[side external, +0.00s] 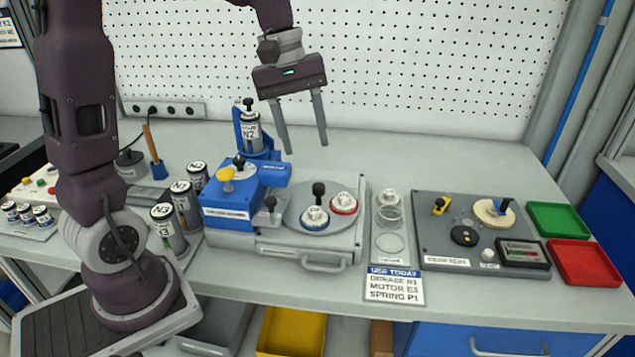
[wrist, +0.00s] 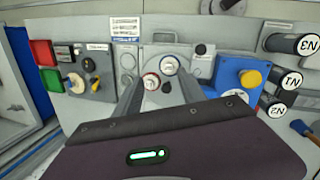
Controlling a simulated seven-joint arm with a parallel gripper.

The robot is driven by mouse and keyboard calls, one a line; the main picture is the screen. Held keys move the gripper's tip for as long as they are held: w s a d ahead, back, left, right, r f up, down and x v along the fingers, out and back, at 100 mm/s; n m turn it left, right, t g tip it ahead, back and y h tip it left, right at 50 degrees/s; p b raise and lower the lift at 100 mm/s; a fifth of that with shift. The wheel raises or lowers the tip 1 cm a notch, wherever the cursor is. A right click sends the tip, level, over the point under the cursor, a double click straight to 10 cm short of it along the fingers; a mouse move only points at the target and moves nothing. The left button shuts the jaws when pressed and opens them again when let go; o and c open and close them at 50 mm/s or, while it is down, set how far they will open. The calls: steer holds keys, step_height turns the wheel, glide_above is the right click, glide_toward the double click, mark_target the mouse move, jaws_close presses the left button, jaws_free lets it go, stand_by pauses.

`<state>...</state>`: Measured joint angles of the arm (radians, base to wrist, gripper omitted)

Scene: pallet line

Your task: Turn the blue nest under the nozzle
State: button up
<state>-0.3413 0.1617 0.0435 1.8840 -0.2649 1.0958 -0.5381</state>
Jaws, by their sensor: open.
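The blue-ringed nest (side external: 315,219) holds a pale round part and sits at the front of a grey turntable (side external: 298,197). It also shows in the wrist view (wrist: 169,65). A red-ringed nest (side external: 344,203) is to its right. A black knob (side external: 319,189) stands upright on the turntable. The blue dispenser (side external: 232,195) is left of the turntable, with its head reaching toward it; I cannot make out the nozzle tip. My gripper (side external: 306,147) is open and empty, above and behind the turntable. Its fingers also show in the wrist view (wrist: 160,77).
A labelled N2 can (side external: 250,130) stands in the blue holder behind the dispenser. Several cans (side external: 182,195) stand left of it. A grey tray (side external: 430,205) with a gauge, and green (side external: 556,218) and red (side external: 583,261) bins, are at right. A "use today" card (side external: 395,286) lies in front.

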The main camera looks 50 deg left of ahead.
mark_target(319, 185)
steer(key=w+a+f+n+g+h, duration=0.1)
steer(key=w+a+f+n+h, duration=0.1)
steer(key=w+a+f+n, duration=0.55)
steer(key=shift+m, duration=0.75)
steer(key=x, duration=0.5)
steer(key=s+x, duration=0.1)
steer(key=x, duration=0.2)
steer(key=shift+a+f, duration=0.25)
steer(key=shift+f, duration=0.05)
jaws_close()
